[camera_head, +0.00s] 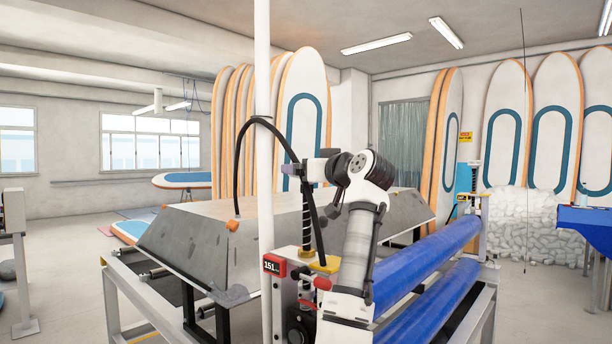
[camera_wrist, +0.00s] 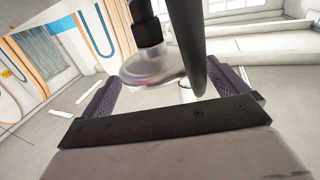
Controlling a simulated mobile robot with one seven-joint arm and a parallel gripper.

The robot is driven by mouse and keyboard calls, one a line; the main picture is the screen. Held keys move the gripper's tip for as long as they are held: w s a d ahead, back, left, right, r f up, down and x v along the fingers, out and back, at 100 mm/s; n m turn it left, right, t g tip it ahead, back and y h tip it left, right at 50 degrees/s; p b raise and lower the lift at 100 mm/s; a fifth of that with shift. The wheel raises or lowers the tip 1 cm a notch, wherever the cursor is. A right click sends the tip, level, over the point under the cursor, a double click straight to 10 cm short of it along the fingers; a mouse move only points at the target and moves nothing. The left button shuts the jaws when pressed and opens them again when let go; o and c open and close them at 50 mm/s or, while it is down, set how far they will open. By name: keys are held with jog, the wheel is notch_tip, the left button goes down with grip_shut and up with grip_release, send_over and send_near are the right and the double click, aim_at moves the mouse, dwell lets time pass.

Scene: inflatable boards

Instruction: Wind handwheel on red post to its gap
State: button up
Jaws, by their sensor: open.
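The red post carries a red box (camera_head: 274,266) reading 151. A black ribbed spindle (camera_head: 307,215) stands upright beside it, its top hidden at my gripper. In the wrist view a shiny, pale round handwheel (camera_wrist: 155,68) sits on the end of a black shaft (camera_wrist: 147,32). My gripper (camera_head: 302,167) is level with the spindle's top. Its two purple-grey fingers also show in the wrist view (camera_wrist: 168,76), wide apart, with the handwheel near and between their tips. I see no finger closed on it. The wheel's gap cannot be made out.
A black hose (camera_head: 282,150) arches over close to the spindle and passes near the handwheel in the wrist view (camera_wrist: 187,40). A grey sloped table (camera_head: 190,245) stands behind. Blue rollers (camera_head: 425,262) lie at right. Boards (camera_head: 305,105) stand behind. Open floor lies at left.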

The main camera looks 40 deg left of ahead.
jog(key=b+v, duration=0.4)
jog(key=v, duration=0.7)
jog(key=shift+d, duration=0.2)
